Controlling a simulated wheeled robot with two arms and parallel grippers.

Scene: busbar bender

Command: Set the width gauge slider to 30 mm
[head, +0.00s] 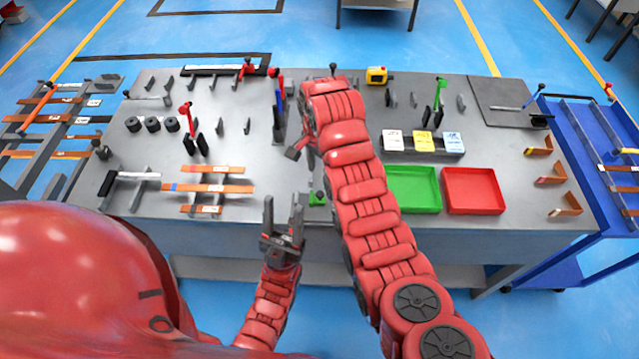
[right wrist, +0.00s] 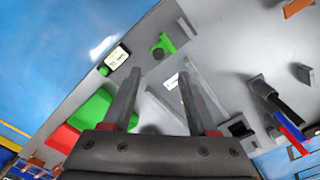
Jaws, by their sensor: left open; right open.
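My left gripper (head: 284,210) is open and empty, fingers upward, at the table's front edge in the head view. My right gripper (right wrist: 160,78) is open over the table. In the head view my right arm hides most of it. In the right wrist view, a small white label (right wrist: 171,80) and a grey metal bar (right wrist: 205,98) lie beyond and beside its fingers, with nothing visibly gripped. A green piece (right wrist: 163,45) stands near the front edge; it also shows in the head view (head: 318,198). I cannot make out the gauge slider or its reading.
A green tray (head: 412,207) and a red tray (head: 499,207) lie right of my right arm. A rack with copper bars (head: 212,188) is at left. Red-handled tools (head: 188,118) and a red and blue handled tool (head: 277,95) stand on the table. A display box (right wrist: 118,57) is at the edge.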

